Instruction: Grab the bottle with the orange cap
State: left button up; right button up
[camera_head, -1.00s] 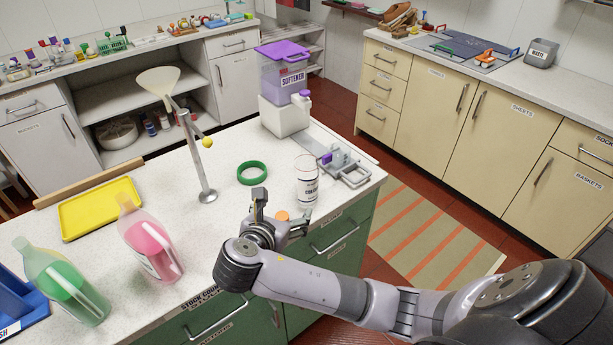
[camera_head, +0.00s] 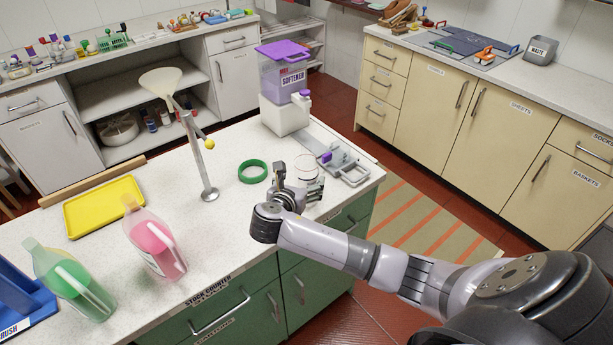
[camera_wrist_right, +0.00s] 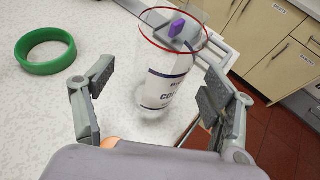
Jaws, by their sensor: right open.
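An orange patch (camera_wrist_right: 109,142), likely the orange cap, shows low in the right wrist view, mostly covered by my gripper's body. The rest of that bottle is hidden, and the head view does not show it. My right gripper (camera_head: 299,182) is open over the stock counter. In the right wrist view its fingers (camera_wrist_right: 160,92) stand on either side of a clear, red-rimmed container (camera_wrist_right: 165,80) with a white label; I cannot tell whether they touch it. In the head view the container's top (camera_head: 306,162) shows behind the gripper. My left gripper is not in view.
A green ring (camera_head: 253,172) lies left of the gripper. A softener dispenser (camera_head: 285,95) and a grey metal piece (camera_head: 348,172) are behind. A funnel stand (camera_head: 207,170), yellow tray (camera_head: 104,207), pink bottle (camera_head: 155,245) and green bottle (camera_head: 72,285) stand left.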

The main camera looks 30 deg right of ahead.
aim_at(306, 177)
jog(key=p+x, duration=0.1)
jog(key=x, duration=0.3)
jog(key=shift+d+f, duration=0.2)
jog(key=c, duration=1.1)
